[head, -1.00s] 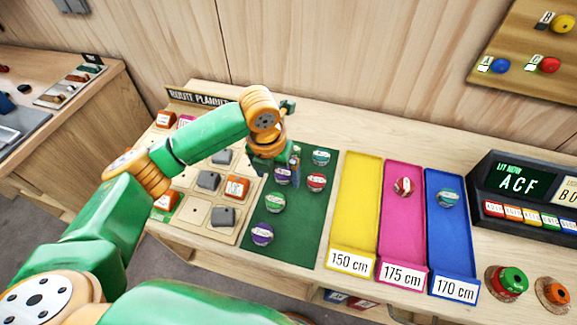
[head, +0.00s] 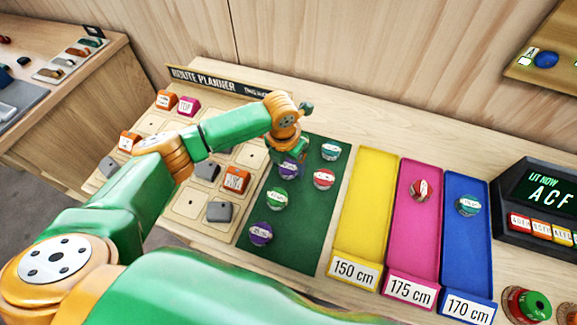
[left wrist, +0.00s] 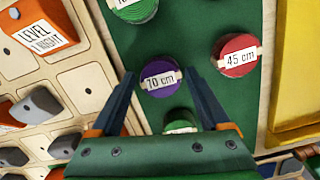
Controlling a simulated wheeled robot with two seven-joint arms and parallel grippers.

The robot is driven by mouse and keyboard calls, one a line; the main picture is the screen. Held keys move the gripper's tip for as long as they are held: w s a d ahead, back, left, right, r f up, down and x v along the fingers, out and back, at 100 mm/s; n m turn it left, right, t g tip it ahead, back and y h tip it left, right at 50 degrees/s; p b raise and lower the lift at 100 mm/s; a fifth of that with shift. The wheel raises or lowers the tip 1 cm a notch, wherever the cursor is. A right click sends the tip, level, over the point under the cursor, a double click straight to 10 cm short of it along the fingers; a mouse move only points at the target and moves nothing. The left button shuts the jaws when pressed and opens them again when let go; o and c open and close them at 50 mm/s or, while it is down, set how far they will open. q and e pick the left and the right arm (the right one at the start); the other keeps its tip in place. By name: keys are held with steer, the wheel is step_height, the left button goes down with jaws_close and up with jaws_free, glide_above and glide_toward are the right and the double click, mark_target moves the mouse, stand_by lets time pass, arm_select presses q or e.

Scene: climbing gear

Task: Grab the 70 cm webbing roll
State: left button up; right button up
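The purple webbing roll marked 70 cm (left wrist: 160,82) lies on the green mat in the left wrist view, label facing the camera. My left gripper (left wrist: 160,74) is open, with one finger on each side of the roll in that view; whether the fingers touch it or are above it I cannot tell. In the head view my left gripper (head: 292,158) hangs over the back left of the green mat (head: 300,235), partly covering the purple roll (head: 287,171). My right gripper is not in view.
A red 45 cm roll (left wrist: 238,55) lies close right of the purple one, and a green roll (left wrist: 135,6) is near. Another purple roll (head: 261,234) lies at the mat's front. Yellow (head: 362,215), pink (head: 412,240) and blue (head: 467,250) trays stand to the right.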

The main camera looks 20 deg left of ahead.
arm_select(q)
steer(key=shift+s+r, duration=0.1)
steer(key=shift+s, duration=0.1)
steer(key=c, duration=1.1)
steer(key=shift+w, duration=0.15)
